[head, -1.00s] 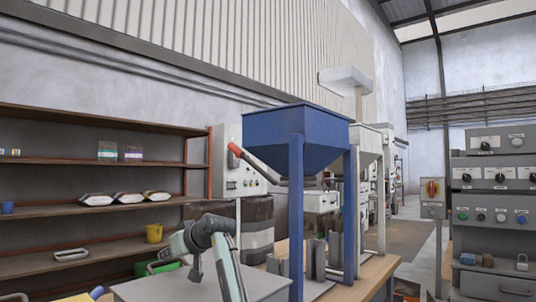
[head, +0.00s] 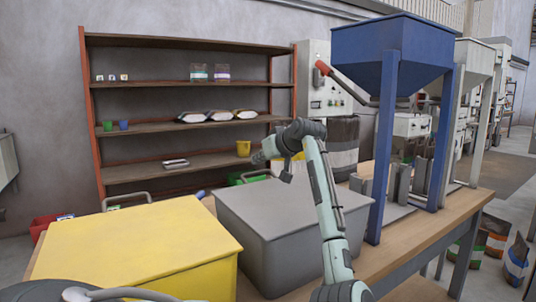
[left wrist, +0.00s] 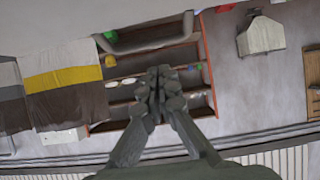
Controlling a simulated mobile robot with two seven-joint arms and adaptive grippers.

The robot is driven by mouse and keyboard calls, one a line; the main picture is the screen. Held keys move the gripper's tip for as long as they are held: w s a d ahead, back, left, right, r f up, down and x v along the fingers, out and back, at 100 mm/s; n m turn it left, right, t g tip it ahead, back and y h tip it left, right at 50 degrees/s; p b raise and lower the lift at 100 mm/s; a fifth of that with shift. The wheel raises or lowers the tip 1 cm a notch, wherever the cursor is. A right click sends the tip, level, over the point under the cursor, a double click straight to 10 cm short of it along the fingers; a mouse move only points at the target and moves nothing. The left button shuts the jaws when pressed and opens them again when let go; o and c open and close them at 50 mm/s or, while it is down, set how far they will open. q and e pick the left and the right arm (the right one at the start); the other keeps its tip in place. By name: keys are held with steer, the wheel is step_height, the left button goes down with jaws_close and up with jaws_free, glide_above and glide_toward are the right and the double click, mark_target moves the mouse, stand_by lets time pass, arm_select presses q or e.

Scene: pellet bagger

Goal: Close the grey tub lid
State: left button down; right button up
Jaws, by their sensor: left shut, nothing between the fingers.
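The grey tub (head: 290,248) stands on the wooden bench in the middle of the head view. Its grey lid (head: 325,196) looks flat on top, level with the rim; I cannot see a gap along the near edges. My left arm reaches across in front of the tub. My left gripper (head: 260,158) is above the tub's far left edge, shut and empty, pointing left. The wrist view shows its closed fingers (left wrist: 157,84) with nothing between them. A pale surface fills that view's upper left. My right gripper is not in view.
A yellow tub (head: 140,248) stands left of the grey one. The blue hopper (head: 392,60) on legs stands close on the right. Shelves (head: 190,130) are behind. A strip of bare bench (head: 395,262) lies right of the grey tub.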

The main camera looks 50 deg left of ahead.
arm_select(q)
steer(key=a+r+v, duration=0.1)
steer(key=r+v, duration=0.1)
steer(key=v, duration=0.8)
steer(key=shift+d+b, duration=0.2)
steer(key=shift+b, duration=0.15)
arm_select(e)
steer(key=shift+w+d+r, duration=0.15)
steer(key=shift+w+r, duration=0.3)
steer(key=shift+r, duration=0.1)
arm_select(q)
steer(key=shift+d, duration=0.1)
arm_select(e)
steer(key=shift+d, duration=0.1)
